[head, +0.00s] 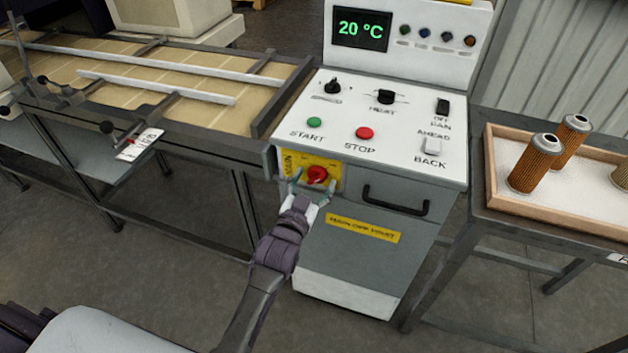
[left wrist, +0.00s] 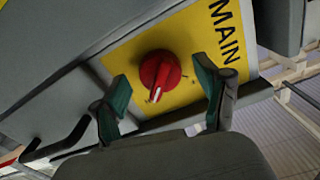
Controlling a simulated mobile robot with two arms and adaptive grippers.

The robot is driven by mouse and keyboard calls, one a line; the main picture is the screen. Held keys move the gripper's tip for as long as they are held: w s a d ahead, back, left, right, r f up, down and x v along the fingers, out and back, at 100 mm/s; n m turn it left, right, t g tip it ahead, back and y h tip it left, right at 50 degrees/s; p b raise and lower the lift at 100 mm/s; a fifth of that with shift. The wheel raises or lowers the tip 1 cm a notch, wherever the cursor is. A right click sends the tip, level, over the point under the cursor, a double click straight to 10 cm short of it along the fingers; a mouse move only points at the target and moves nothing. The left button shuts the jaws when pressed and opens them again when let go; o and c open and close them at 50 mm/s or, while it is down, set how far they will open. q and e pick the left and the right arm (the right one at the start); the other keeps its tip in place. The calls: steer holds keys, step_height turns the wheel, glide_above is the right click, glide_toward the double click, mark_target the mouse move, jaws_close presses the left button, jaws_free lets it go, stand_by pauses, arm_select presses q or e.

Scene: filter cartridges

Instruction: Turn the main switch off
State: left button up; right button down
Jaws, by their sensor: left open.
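The main switch (head: 317,175) is a red rotary knob on a yellow plate (head: 295,161) marked MAIN, on the front of the grey and white machine cabinet (head: 360,235). In the left wrist view the red knob (left wrist: 160,74) has a white mark pointing down, slightly left. My left gripper (head: 313,190) is in front of the knob. In the left wrist view its two green-tipped fingers (left wrist: 165,92) are spread apart, one on each side of the knob, with gaps visible between. My right gripper is not in view.
A black handle (head: 395,203) sticks out right of the switch. The panel above has a green START button (head: 314,122), a red STOP button (head: 365,133) and a 20 °C display (head: 361,29). A conveyor table (head: 150,95) stands left, a tray (head: 560,215) with filter cartridges right.

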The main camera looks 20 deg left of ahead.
arm_select(q)
steer(key=c, duration=1.2)
steer(key=shift+o, duration=0.2)
steer(key=n+p, duration=0.2)
steer(key=n, duration=0.1)
steer(key=shift+r+n, duration=0.1)
steer(key=shift+n, duration=0.2)
steer(key=n+p, duration=0.2)
steer(key=n, duration=0.2)
steer(key=shift+n, duration=0.3)
steer(key=n, duration=0.4)
steer(key=shift+p, duration=0.3)
steer(key=n, duration=0.5)
steer(key=shift+n, duration=0.3)
